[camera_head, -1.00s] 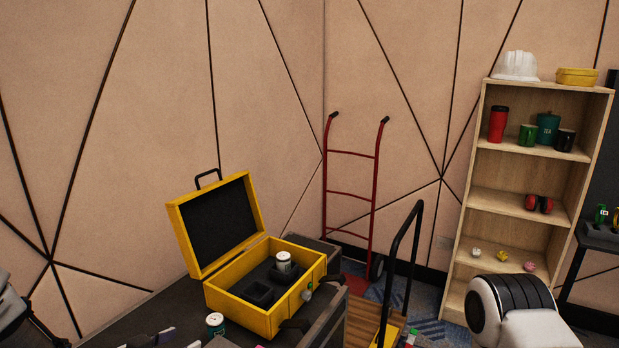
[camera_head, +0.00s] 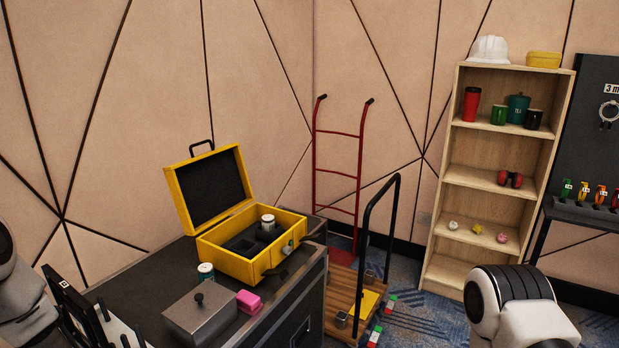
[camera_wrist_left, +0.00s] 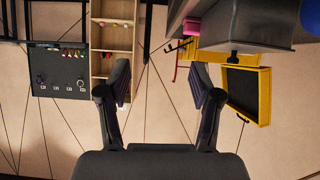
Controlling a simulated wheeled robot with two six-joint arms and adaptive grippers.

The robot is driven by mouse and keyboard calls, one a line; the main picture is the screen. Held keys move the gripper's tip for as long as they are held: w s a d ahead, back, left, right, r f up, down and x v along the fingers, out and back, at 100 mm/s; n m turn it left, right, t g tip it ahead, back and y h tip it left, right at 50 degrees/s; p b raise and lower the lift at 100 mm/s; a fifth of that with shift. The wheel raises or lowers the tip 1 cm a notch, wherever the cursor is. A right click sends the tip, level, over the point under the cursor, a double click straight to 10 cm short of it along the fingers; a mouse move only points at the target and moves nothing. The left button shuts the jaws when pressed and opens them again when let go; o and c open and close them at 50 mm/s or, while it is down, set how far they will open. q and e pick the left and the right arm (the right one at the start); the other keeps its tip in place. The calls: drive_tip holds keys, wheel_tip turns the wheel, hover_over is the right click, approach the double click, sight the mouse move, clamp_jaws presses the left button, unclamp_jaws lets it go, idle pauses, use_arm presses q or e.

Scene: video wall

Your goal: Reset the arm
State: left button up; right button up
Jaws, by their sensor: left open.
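My left gripper (camera_wrist_left: 160,80) shows in the left wrist view, its two dark fingers wide apart with nothing between them. In that view the room appears upside down. In the head view part of my left arm (camera_head: 22,295) is at the left edge, beside the dark bench. My right arm (camera_head: 515,305) shows only as a white and black link at the lower right; its gripper is out of the picture.
An open yellow case (camera_head: 250,265) holding a can (camera_head: 267,222) stands on the dark bench (camera_head: 145,278). Near it are a green can (camera_head: 206,272), a grey lidded box (camera_head: 198,318) and a pink block (camera_head: 249,302). A trolley (camera_head: 345,290) and shelf (camera_head: 490,190) stand right.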

use_arm(q)
drive_tip(key=s+d+f+n+g+y+b, duration=0.15)
drive_tip(key=s+f+g, duration=0.25)
drive_tip(key=s+f, duration=0.7)
drive_tip(key=s+d+f+n+g+y+b, duration=0.1)
drive_tip(key=s+d+f+g+y+b, duration=0.15)
drive_tip(key=s+f, duration=0.8)
drive_tip(key=s+a+n+g+y, duration=0.1)
drive_tip(key=s+a+n+g, duration=0.1)
drive_tip(key=s, duration=0.5)
drive_tip(key=shift+s+a+g+y+b, duration=0.35)
drive_tip(key=shift+a+g, duration=0.2)
drive_tip(key=shift+a, duration=0.15)
drive_tip(key=shift+w, duration=0.1)
